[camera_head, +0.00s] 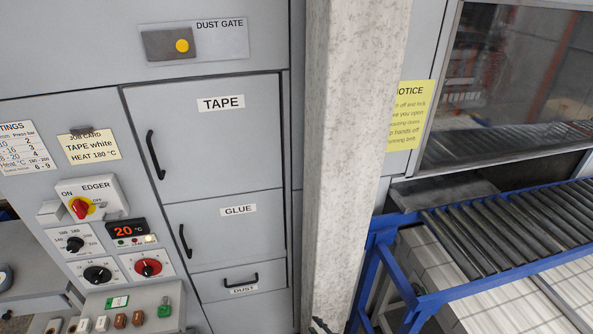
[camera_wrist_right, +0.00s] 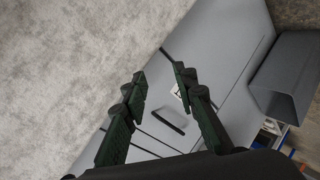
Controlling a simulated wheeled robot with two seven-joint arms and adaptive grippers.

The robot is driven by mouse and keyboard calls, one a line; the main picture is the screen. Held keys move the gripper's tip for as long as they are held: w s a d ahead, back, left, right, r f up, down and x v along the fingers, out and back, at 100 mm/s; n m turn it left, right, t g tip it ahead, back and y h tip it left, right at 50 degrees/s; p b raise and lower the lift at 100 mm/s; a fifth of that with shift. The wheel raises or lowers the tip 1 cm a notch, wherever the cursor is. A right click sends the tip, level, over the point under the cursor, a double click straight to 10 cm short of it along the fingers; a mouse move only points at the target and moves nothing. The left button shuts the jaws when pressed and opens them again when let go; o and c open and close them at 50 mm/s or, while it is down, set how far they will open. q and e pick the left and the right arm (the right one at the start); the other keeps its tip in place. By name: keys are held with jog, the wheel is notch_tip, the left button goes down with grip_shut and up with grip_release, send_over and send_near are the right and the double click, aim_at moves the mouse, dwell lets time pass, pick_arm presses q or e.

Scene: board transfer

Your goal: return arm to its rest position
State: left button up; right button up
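My right gripper (camera_wrist_right: 158,76) shows in the right wrist view with its two dark green and black fingers spread apart. It is open, and I see nothing held between them. In the head view only a small dark part of it (camera_head: 321,326) shows at the bottom edge, in front of the foot of the concrete pillar. My left gripper is in neither view.
A grey concrete pillar (camera_head: 348,160) stands between the grey machine cabinet (camera_head: 222,140) and a roller conveyor (camera_head: 500,235) with a blue frame. The edger control panel (camera_head: 92,205) is at the left. A yellow notice (camera_head: 409,115) hangs right of the pillar.

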jog(key=s+d+f+m+g+h+b, duration=0.15)
jog(key=s+d+f+m, duration=0.25)
jog(key=s+d+f, duration=0.6)
jog(key=s+d+f+m+g+h+b, duration=0.1)
jog(key=s+d+f+m+g+h, duration=0.25)
jog(key=s+d+f, duration=0.7)
jog(key=s+d+f+m+g, duration=0.1)
jog(key=s+f, duration=0.3)
jog(key=s, duration=0.8)
jog(key=s+d+f+m+g+b, duration=0.1)
jog(key=s+f+m, duration=0.3)
jog(key=s, duration=0.7)
jog(key=s+d+f+m+g+b, duration=0.1)
jog(key=s+f, duration=0.5)
jog(key=s, duration=0.6)
jog(key=d+m+g, duration=0.1)
jog(key=d+g, duration=0.1)
jog(key=shift+s+d+m+h, duration=0.3)
jog(key=shift+d+m, duration=0.05)
